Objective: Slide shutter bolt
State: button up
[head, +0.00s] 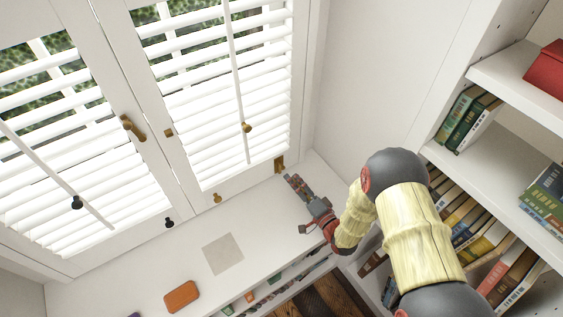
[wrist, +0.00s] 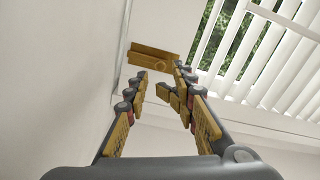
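A brass bolt (head: 280,163) sits at the lower right corner of the right shutter, close to the wall. In the wrist view the brass bolt (wrist: 150,56) shows as a flat plate with a small raised part, just beyond my fingertips. My gripper (head: 291,180) is over the white sill, a little below and right of the bolt. In the wrist view my gripper (wrist: 161,74) is open, with a gap between its fingers and nothing clearly held. I cannot tell whether a fingertip touches the bolt. The right shutter (head: 215,90) and left shutter (head: 65,130) look closed.
A brass latch (head: 133,128) is on the left shutter's inner frame. Bookshelves (head: 510,95) stand right of my arm. The sill between the grey square and my gripper is clear.

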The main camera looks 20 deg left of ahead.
aim_at(284, 169)
jog(key=b+x, duration=0.2)
jog(key=x, duration=0.5)
jog(key=shift+s, duration=0.1)
jog(key=shift+c, duration=0.6)
grip_shut()
